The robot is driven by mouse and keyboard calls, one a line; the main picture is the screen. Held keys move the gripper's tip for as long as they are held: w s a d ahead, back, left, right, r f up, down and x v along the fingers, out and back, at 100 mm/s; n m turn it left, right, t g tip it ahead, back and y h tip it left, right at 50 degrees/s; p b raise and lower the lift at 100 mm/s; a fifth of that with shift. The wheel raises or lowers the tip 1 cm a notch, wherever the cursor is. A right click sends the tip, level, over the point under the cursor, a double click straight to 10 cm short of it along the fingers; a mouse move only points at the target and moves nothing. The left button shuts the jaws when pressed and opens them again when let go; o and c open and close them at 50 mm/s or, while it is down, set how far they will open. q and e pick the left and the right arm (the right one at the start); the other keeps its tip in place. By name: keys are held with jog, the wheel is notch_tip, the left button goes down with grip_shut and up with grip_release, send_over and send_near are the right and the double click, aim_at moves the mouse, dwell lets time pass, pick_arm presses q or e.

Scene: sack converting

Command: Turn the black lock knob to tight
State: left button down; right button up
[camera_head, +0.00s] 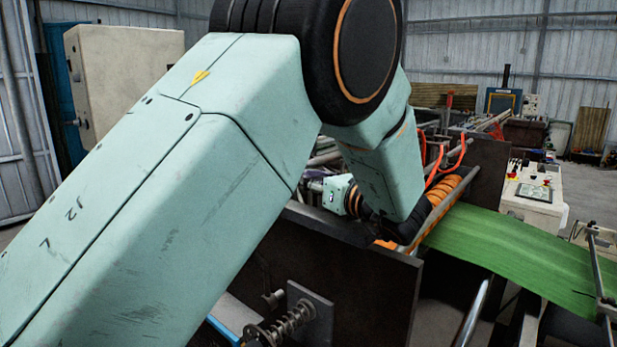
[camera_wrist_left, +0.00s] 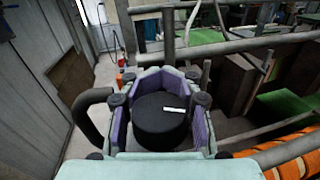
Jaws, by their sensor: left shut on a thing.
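The black lock knob (camera_wrist_left: 160,130) is a round black disc with a short white mark on its top face, in the middle of the left wrist view. The white mark lies right of its centre and points roughly to the right. My left gripper (camera_wrist_left: 160,103) is closed around the knob, with purple pads on both sides of it. In the head view my left arm crosses the picture and its wrist shows small beyond the dark machine plate. The knob is hidden there. My right gripper is in neither view.
Orange-banded rollers (camera_head: 440,202) and a green sheet (camera_head: 515,252) lie right of my arm. A dark machine side plate (camera_head: 340,280) with a spring (camera_head: 287,325) stands in front. Metal bars (camera_wrist_left: 245,45) cross behind the knob. A control panel (camera_head: 532,192) stands at right.

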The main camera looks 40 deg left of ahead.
pick_arm(q)
jog(key=shift+s+f, duration=0.1)
jog(key=shift+f, duration=0.25)
dwell(0.4)
jog(key=c, duration=1.5)
grip_release()
jog(key=shift+c, duration=0.2)
jog(key=o, duration=0.4)
jog(key=shift+d+r, duration=0.25)
jog(key=shift+a, duration=0.15)
notch_tip(320, 180, up, 10)
jog(key=shift+o, duration=0.3)
